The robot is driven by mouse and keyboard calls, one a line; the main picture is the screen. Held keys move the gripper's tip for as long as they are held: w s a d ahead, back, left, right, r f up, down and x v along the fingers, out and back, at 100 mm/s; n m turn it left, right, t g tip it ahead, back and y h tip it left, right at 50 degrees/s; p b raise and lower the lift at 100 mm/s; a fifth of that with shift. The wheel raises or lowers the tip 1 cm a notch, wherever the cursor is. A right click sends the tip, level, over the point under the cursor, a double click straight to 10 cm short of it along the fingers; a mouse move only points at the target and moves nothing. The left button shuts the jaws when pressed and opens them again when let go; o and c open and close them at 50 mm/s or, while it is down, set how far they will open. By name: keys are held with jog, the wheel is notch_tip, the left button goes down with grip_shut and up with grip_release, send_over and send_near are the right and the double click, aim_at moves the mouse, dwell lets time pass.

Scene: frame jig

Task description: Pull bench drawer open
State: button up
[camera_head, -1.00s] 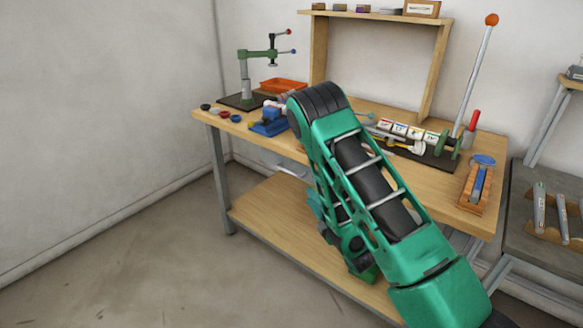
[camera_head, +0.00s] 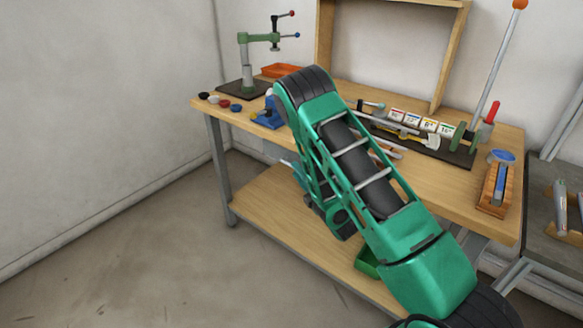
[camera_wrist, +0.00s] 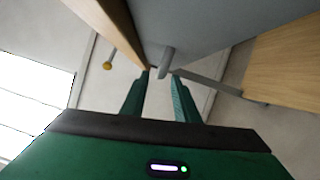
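The wooden bench (camera_head: 470,195) stands ahead of me in the head view. My arm crosses in front of it and hides the drawer there. In the wrist view, a grey panel (camera_wrist: 215,25), apparently the drawer front, lies under the wooden top edge (camera_wrist: 112,22). A grey bar handle (camera_wrist: 166,62) sticks out from it. My gripper (camera_wrist: 161,74) is open, its two green fingers apart. The handle lies just beyond or between the fingertips; I cannot tell whether they touch. In the head view the gripper is mostly hidden behind my arm.
A blue vise (camera_head: 268,113), a green press (camera_head: 247,65) and an orange tray (camera_head: 281,70) stand at the bench's left. A dark rig (camera_head: 455,155) with a tall lever is at the right. A lower shelf (camera_head: 262,205) lies below. Floor at left is clear.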

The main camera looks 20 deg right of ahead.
jog(key=shift+x, duration=2.3)
jog(key=shift+d, duration=0.1)
grip_shut()
